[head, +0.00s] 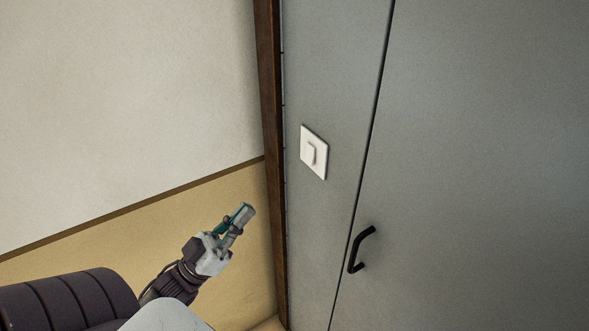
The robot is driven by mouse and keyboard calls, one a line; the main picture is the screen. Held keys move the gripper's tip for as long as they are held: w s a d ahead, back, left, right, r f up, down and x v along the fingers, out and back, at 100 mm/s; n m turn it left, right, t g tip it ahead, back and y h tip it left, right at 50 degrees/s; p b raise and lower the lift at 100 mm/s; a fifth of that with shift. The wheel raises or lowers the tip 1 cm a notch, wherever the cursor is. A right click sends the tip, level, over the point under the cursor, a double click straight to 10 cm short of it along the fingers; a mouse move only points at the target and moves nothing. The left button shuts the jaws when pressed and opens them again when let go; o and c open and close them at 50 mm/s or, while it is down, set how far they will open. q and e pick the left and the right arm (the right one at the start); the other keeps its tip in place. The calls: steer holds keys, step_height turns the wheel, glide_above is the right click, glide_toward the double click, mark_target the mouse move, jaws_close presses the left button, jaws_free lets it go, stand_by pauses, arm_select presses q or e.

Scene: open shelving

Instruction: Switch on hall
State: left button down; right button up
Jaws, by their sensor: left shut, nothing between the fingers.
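A white square light switch (314,153) with a raised rocker in its middle is mounted on a narrow grey panel. No label shows on it, and I cannot tell whether it is on or off. My left gripper (246,212) is at the lower left of the switch, in front of the yellow lower wall. It is shut and empty, pointing up and to the right, apart from the switch. My right gripper is not in view.
A grey door (480,170) with a black handle (361,249) is right of the switch. A dark wooden trim (270,110) runs vertically between the white and yellow wall (130,90) and the grey panel. The space before the switch is clear.

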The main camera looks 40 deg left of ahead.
mark_target(308, 159)
arm_select(q)
steer(key=p+x, duration=0.1)
steer(key=x, duration=0.3)
steer(key=f+p+x, duration=0.1)
steer(key=p+x, duration=0.1)
steer(key=x, duration=0.2)
steer(key=w+p+x, duration=0.1)
steer(key=p+x, duration=0.1)
steer(key=x, duration=0.2)
steer(key=shift+w+d+f, duration=0.15)
steer(key=shift+d+f, duration=0.1)
steer(key=shift+w+d+f, duration=0.15)
steer(key=shift+w+f, duration=0.05)
steer(key=shift+w, duration=0.25)
steer(key=shift+w+d+f+t+b, duration=0.15)
steer(key=shift+f+t+b, duration=0.2)
steer(key=shift+b, duration=0.55)
steer(key=shift+w+r, duration=0.1)
steer(key=shift+r, duration=0.1)
steer(key=shift+w, duration=0.1)
